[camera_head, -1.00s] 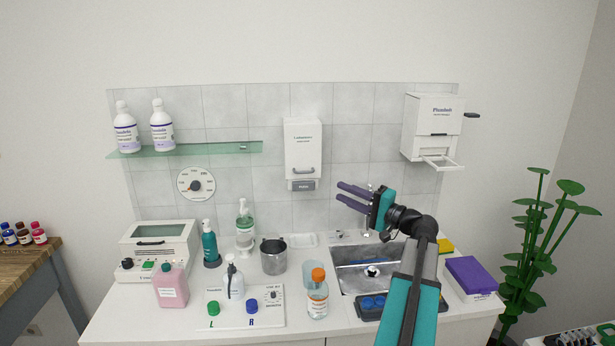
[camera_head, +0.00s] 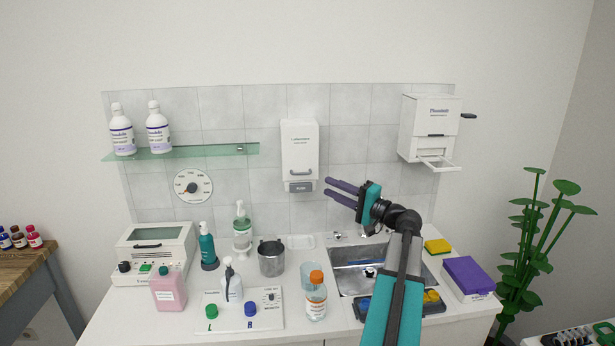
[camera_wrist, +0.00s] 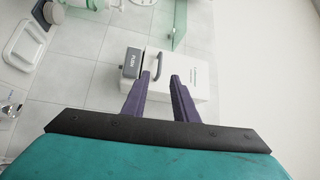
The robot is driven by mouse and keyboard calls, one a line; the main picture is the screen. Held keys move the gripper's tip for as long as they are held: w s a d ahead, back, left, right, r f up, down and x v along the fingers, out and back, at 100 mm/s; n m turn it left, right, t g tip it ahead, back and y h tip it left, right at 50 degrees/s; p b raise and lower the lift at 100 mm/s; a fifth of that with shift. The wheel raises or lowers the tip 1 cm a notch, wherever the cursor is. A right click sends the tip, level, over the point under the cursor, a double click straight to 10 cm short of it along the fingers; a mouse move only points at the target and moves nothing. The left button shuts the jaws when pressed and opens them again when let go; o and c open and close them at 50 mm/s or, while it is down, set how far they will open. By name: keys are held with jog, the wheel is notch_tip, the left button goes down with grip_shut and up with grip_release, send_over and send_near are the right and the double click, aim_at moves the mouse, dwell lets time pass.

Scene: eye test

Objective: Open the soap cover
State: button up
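The soap cover looks to be the front of the white wall dispenser (camera_head: 299,150), which has a grey handle and a dark PUSH bar (camera_head: 300,187) below it. The cover is closed. My gripper (camera_head: 327,187) is just right of the dispenser's lower end, with its purple fingers pointing left toward it. In the wrist view the fingers (camera_wrist: 158,80) are apart with nothing between them. The dispenser (camera_wrist: 185,80) lies sideways there, beyond the fingertips, with its handle (camera_wrist: 158,62) near the gap between them. I cannot tell whether a fingertip touches it.
A glass shelf (camera_head: 190,151) is left of the dispenser. Another white dispenser (camera_head: 428,128) hangs at right.

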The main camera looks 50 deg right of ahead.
aim_at(302, 174)
jog(key=w+p, duration=0.1)
jog(key=w, duration=0.2)
jog(key=w+r+p, duration=0.1)
jog(key=w, duration=0.3)
jog(key=w+a+p, duration=0.1)
jog(key=w, duration=0.2)
jog(key=shift+w+r, duration=0.2)
grip_shut()
dwell(1.1)
jog(key=shift+s, duration=0.15)
